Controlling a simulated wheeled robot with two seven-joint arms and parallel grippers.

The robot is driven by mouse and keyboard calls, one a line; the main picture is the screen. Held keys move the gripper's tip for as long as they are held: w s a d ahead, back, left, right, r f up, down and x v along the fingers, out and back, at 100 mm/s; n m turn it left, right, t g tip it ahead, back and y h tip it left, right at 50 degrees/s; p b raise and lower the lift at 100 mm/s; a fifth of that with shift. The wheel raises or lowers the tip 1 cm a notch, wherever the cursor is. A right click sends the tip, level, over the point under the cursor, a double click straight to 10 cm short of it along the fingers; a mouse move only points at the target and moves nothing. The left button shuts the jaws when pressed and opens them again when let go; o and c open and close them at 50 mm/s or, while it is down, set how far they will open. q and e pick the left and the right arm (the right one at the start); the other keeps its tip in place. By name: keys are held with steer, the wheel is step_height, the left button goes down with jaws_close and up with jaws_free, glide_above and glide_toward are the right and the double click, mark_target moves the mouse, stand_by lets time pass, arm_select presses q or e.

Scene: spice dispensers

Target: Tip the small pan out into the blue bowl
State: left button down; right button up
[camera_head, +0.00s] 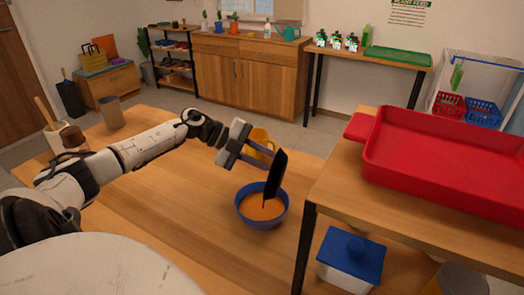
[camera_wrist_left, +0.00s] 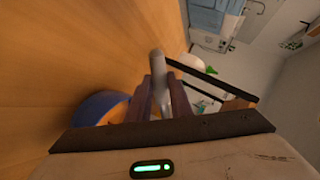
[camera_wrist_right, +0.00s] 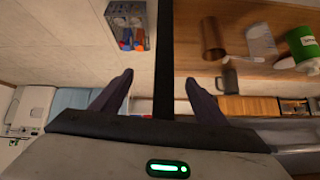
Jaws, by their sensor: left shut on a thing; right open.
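The blue bowl (camera_head: 262,222) stands upright on the wooden table in the head view, with orange contents (camera_head: 258,207) inside. It also shows in part in the left wrist view (camera_wrist_left: 92,106). The small black pan (camera_head: 276,176) is tilted steeply, nearly on edge, above the bowl, its lower edge over the bowl's opening. My left gripper (camera_head: 268,160) is shut on the pan's handle; the grey handle (camera_wrist_left: 158,65) shows between the fingers in the left wrist view. The inside of the pan is hidden. My right gripper (camera_wrist_right: 159,90) is open and empty, away from the bowl.
A yellow mug (camera_head: 263,138) stands just behind my left gripper. A raised wooden table with a red tray (camera_head: 440,150) is to the right of the bowl. A blue-lidded container (camera_head: 350,255) sits below it. The table left of the bowl is mostly clear.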

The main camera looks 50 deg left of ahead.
arm_select(q)
steer(key=shift+h+b, duration=0.3)
steer(key=shift+b, duration=0.2)
